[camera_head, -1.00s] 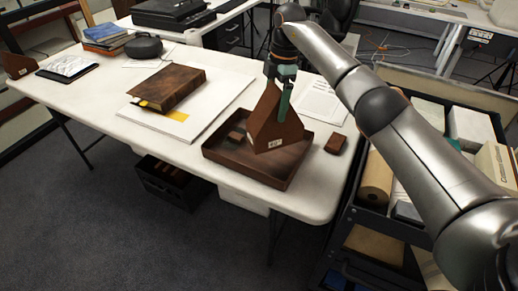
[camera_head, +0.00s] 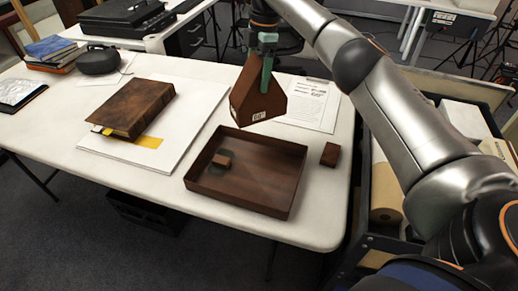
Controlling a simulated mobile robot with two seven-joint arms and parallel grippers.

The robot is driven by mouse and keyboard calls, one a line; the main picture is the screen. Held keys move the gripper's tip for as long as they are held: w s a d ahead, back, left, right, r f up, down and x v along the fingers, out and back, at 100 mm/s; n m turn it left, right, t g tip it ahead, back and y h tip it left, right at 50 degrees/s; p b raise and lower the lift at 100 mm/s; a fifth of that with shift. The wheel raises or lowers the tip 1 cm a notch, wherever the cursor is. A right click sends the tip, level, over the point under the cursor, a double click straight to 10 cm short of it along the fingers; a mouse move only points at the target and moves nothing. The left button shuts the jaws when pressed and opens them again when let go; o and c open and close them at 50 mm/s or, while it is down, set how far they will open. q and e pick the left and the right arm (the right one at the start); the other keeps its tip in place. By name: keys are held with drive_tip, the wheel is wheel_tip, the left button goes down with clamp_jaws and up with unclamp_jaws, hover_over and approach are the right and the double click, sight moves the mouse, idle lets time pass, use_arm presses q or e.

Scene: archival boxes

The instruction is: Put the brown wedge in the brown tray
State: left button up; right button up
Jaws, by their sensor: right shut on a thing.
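The brown wedge (camera_head: 250,98), with a small white label near its bottom, hangs from my right gripper (camera_head: 266,62). The green fingers of that gripper are shut on its upper part. The wedge shows just past the back rim of the brown tray (camera_head: 270,178), raised clear of the tray floor. I cannot tell its exact height. The tray lies on the white table and holds one small brown block (camera_head: 222,160). My left gripper is not in view.
Another small brown block (camera_head: 330,154) lies right of the tray. A brown book (camera_head: 135,107) rests on a white board (camera_head: 185,140) to the left. Printed sheets (camera_head: 312,104) lie behind the tray. A cart with boxes and rolls (camera_head: 385,190) stands at the right.

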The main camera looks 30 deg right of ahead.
drive_tip(key=shift+s+a+f, duration=0.15)
drive_tip(key=shift+s+f, duration=0.2)
drive_tip(key=shift+s, duration=0.25)
use_arm(q)
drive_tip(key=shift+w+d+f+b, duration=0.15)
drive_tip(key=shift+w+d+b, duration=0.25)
drive_tip(key=shift+b, duration=0.1)
use_arm(e)
drive_tip(key=s+a+f, duration=0.5)
drive_tip(key=s+f, duration=0.5)
drive_tip(key=f, duration=0.1)
drive_tip(key=shift+s+f, duration=0.3)
drive_tip(key=shift+f, duration=0.2)
drive_tip(key=shift+f, duration=0.15)
drive_tip(key=o, duration=1.5)
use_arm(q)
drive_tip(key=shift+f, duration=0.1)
use_arm(e)
drive_tip(key=shift+o, duration=0.2)
